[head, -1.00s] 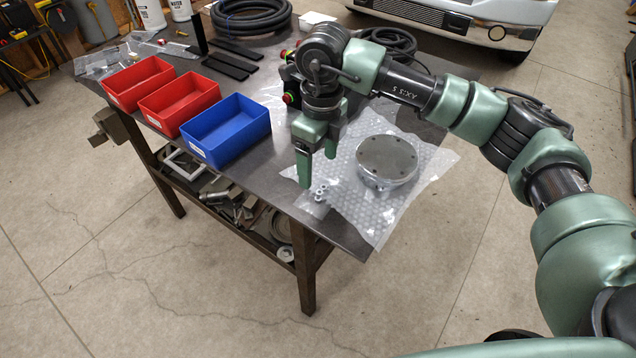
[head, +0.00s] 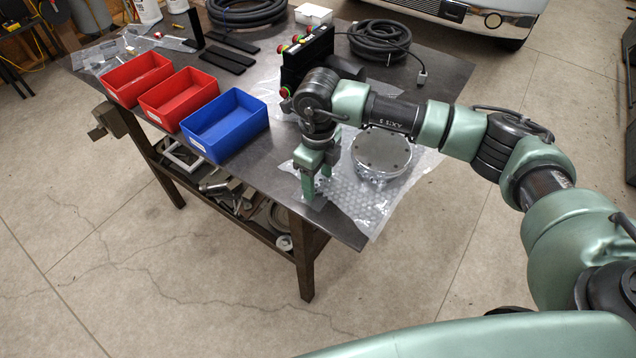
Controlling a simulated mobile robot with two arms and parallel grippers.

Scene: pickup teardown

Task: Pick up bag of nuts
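My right gripper (head: 317,190) points down at the front edge of the workbench, with its two green fingers apart. Its fingertips are low over the clear plastic, at the spot where a few small metal nuts showed earlier. The bag of nuts is now mostly hidden by the fingers. I cannot tell whether they touch it. My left gripper is not in view.
A round metal flange (head: 381,154) lies on bubble wrap (head: 364,203) just right of the gripper. A blue bin (head: 225,125) and two red bins stand left. A black control box (head: 306,57) with red buttons and a coiled black cable (head: 379,40) are behind.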

